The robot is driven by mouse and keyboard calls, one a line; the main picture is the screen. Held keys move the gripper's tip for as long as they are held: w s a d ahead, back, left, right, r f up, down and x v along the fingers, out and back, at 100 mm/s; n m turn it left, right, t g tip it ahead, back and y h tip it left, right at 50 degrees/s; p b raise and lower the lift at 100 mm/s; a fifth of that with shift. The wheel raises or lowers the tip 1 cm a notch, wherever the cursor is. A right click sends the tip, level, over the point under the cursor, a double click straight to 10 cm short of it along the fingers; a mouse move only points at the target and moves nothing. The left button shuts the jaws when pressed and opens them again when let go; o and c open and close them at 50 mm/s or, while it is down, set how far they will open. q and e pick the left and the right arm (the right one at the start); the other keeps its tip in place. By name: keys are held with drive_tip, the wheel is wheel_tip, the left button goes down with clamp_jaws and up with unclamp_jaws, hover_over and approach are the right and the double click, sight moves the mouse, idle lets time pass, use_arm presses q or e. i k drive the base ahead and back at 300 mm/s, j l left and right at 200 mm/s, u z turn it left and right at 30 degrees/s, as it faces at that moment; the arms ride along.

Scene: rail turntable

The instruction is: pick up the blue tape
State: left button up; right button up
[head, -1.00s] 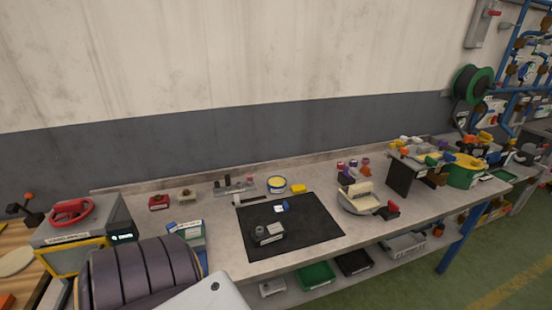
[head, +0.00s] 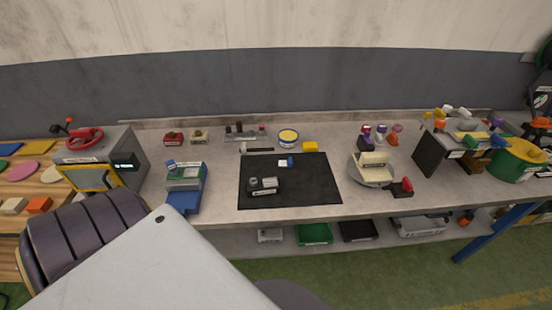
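I cannot make out a plain roll of blue tape for certain. A small blue and white piece (head: 286,162) lies on the upper middle of the black mat (head: 315,193) in the head view. Just behind the mat stands a round yellow-topped tin or roll (head: 288,137) with a blue and white side. Either could be the tape; they are too small to tell. Neither of my grippers is in view; only parts of my own body show at the lower left.
A grey machine with a red handwheel (head: 85,138) stands left on the bench. A small blue-based device (head: 186,182) sits left of the mat. A scale-like device (head: 372,168) stands right of it. A green tray (head: 314,234) is on the lower shelf. Bare bench (head: 222,170) lies beside the mat.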

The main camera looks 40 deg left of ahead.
sight(281, 163)
drive_tip(key=i+l+u, duration=0.25)
drive_tip(key=l+u, duration=0.25)
drive_tip(key=i+l+u, duration=0.25)
drive_tip(key=l, duration=0.15)
drive_tip(key=l+u, duration=0.25)
